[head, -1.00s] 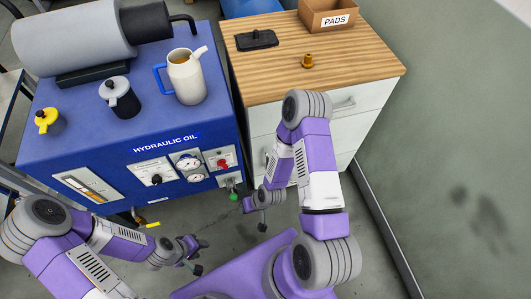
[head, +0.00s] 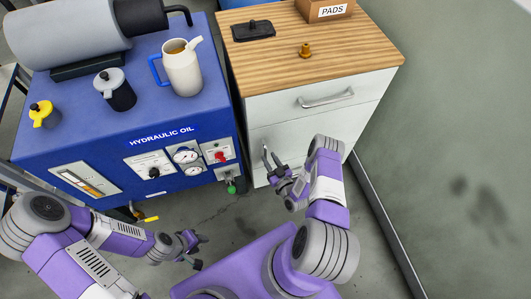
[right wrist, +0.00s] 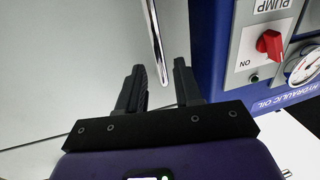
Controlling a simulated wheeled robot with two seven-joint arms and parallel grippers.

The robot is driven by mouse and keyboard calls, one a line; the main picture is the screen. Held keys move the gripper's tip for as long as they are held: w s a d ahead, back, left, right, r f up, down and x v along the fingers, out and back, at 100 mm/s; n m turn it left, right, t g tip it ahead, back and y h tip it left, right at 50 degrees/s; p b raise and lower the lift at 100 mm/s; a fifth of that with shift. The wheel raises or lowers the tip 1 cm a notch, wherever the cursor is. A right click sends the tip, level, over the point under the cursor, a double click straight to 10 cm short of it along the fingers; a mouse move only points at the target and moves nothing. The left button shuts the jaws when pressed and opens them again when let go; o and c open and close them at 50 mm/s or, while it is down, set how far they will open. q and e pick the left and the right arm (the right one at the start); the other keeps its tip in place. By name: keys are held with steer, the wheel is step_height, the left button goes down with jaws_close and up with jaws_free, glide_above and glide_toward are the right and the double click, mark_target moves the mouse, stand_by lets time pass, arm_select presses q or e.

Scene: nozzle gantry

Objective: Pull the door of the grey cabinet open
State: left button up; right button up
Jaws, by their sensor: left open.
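The pale grey cabinet (head: 372,91) with a wooden top stands at the middle right in the head view. Its door (head: 300,135) is below the drawer and looks shut. The upright metal door handle (head: 265,155) is near the door's left edge; it also shows in the right wrist view (right wrist: 156,40). My right gripper (head: 276,169) is open and empty, close in front of the handle. In the right wrist view (right wrist: 159,70) the handle's near end appears between the fingers; contact cannot be told. My left gripper (head: 200,252) is open and empty above the floor.
The blue hydraulic oil unit (head: 70,135) stands just left of the cabinet, with a red knob (head: 220,156) and a green-ended fitting (head: 231,188) on its near side. The drawer has a bar handle (head: 327,98). A wall (head: 450,150) stands to the right.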

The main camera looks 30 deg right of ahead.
mark_target(266, 153)
steer(key=shift+w+d+b, duration=0.1)
steer(key=shift+w+b, duration=0.35)
steer(key=shift+w, duration=1.8)
steer(key=shift+c, duration=0.4)
jaws_close()
